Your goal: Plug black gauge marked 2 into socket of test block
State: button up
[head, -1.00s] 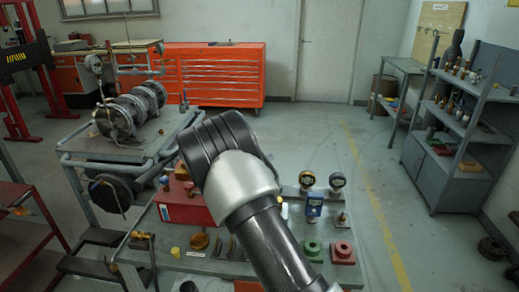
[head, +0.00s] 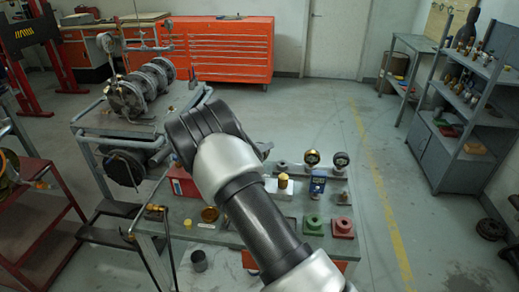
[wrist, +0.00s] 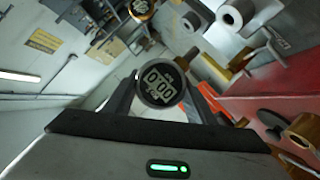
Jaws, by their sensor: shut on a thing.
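A light block with a brass top (head: 283,184) stands on the bench right of my arm. I cannot tell surely whether it is the test block, and its socket is not clear.
A flanged valve assembly (head: 140,90) stands on the left stand.

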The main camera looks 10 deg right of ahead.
jog(key=shift+f+b, duration=1.3)
jog(key=shift+f, duration=1.25)
jog(key=shift+f+b, duration=0.85)
jog(key=shift+f, duration=1)
jog(key=shift+r, duration=0.25)
jog(key=shift+r+p, duration=1.1)
jog(key=shift+r, duration=0.2)
dwell(0.8)
jog(key=shift+f+b, duration=0.65)
jog(key=shift+f, duration=0.6)
